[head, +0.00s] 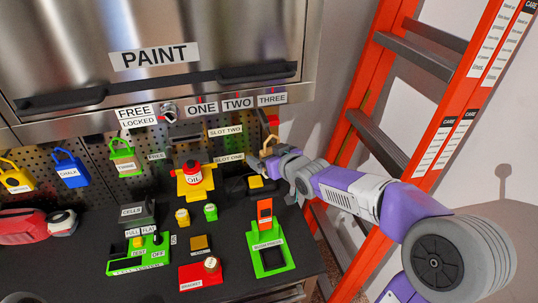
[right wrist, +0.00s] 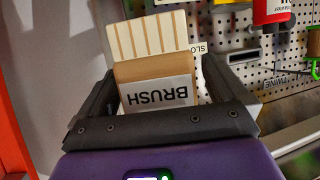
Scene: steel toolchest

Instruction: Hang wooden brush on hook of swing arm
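The wooden brush (right wrist: 150,72) fills the middle of the right wrist view, with a tan body, pale ribbed bristles and an upside-down BRUSH label. My right gripper (right wrist: 158,78) has a dark finger against each side of it and appears shut on it. In the head view my right gripper (head: 262,163) is at the right end of the pegboard, below the THREE label. A small tan part of the brush (head: 268,143) shows above it; the rest is hidden. I cannot clearly pick out the swing arm or its hook. My left gripper is not in view.
A red oil can (head: 193,178) stands on a yellow stand. An orange ladder (head: 375,60) is close on the right. Several small devices occupy the black worktop (head: 75,270).

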